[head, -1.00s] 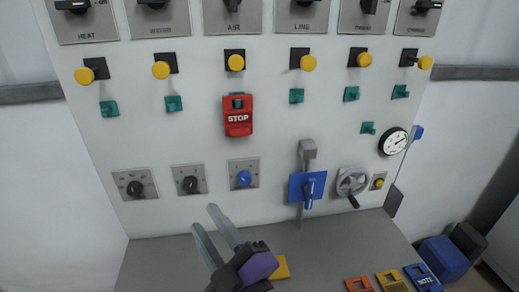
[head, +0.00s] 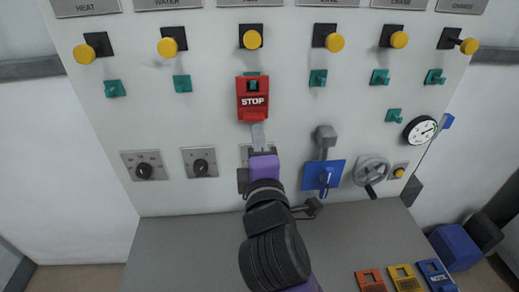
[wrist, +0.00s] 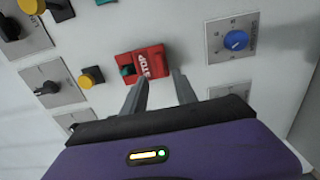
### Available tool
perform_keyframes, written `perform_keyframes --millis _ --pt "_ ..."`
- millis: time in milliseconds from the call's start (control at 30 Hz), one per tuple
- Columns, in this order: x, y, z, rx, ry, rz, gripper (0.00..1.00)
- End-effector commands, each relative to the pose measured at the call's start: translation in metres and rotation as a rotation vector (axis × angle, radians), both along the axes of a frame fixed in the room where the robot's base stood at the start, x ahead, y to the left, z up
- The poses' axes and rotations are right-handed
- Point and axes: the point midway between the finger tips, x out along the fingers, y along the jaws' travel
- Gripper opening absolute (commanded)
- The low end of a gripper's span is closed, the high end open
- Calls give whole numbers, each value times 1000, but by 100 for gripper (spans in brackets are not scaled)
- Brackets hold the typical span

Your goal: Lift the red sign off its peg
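The red STOP sign (head: 253,108) hangs upright on the panel from a green peg (head: 253,85), which pokes through the sign's upper opening. My gripper (head: 258,132) is raised just below the sign, its fingers pointing at the panel. In the wrist view the sign (wrist: 151,63) lies turned sideways beyond the fingertips. My gripper there (wrist: 160,78) is open and empty, its two grey fingers apart. The left fingertip overlaps the sign's edge in that picture; whether it touches cannot be told.
Other green pegs (head: 182,83) and yellow knobs (head: 172,46) line the panel on both sides. A blue lever plate (head: 322,176) and a grey handwheel (head: 371,170) stand out at lower right. Orange, yellow and blue (head: 437,274) signs lie at the grey ledge's right end.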

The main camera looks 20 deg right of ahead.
Motion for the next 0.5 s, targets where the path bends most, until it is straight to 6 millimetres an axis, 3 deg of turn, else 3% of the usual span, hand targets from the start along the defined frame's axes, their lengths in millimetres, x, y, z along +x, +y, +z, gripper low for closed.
perform_keyframes --millis 500 --pt "55 -18 1 1 1 0 35"
